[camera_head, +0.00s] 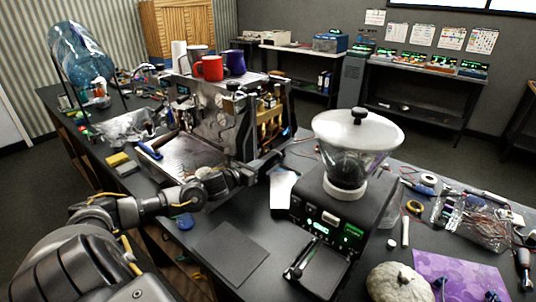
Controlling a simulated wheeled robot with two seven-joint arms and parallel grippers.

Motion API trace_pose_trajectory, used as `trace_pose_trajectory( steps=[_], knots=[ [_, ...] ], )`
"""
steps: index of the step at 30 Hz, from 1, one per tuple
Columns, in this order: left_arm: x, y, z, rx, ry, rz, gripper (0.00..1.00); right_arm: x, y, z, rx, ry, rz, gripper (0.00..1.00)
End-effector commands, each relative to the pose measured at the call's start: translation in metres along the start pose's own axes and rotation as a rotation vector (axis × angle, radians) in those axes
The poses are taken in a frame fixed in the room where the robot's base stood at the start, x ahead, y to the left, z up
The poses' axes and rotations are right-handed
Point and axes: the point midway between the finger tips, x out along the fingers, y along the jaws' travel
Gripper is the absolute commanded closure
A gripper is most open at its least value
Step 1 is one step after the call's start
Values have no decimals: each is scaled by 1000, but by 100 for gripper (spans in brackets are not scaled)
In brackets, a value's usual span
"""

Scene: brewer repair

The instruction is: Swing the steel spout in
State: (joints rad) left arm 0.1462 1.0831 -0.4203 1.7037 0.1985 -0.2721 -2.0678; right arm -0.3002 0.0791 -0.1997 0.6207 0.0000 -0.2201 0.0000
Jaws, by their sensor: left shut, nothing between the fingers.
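The steel brewer (215,112) stands on the dark bench in the middle of the view, with mugs on top and brass parts (268,118) showing on its right side. I cannot pick out the steel spout for certain; it is too small or hidden by the brewer's front parts and my arm. My left arm reaches in from the lower left, and my left gripper (248,174) is at the brewer's lower front corner. It is shut and empty; whether it touches the brewer is unclear. My right gripper is not in view.
A grinder (345,195) with a white-lidded hopper (358,130) stands close to the right of my left gripper. A dark flat mat (231,252) lies in front. A red mug (209,68) sits on the brewer. Tools and wires (475,217) clutter the right side.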

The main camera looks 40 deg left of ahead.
Motion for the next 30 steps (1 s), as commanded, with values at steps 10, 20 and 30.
trace_pose_trajectory(
  steps=[10, 20, 30],
  knots=[
    [51, 0, 12, -1, -1, 2, 100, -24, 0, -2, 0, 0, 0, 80],
    [61, 0, 12, 1, 1, 1, 100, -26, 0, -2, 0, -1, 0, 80],
    [60, 1, 11, -1, 2, 15, 100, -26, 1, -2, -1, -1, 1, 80]
  ],
)
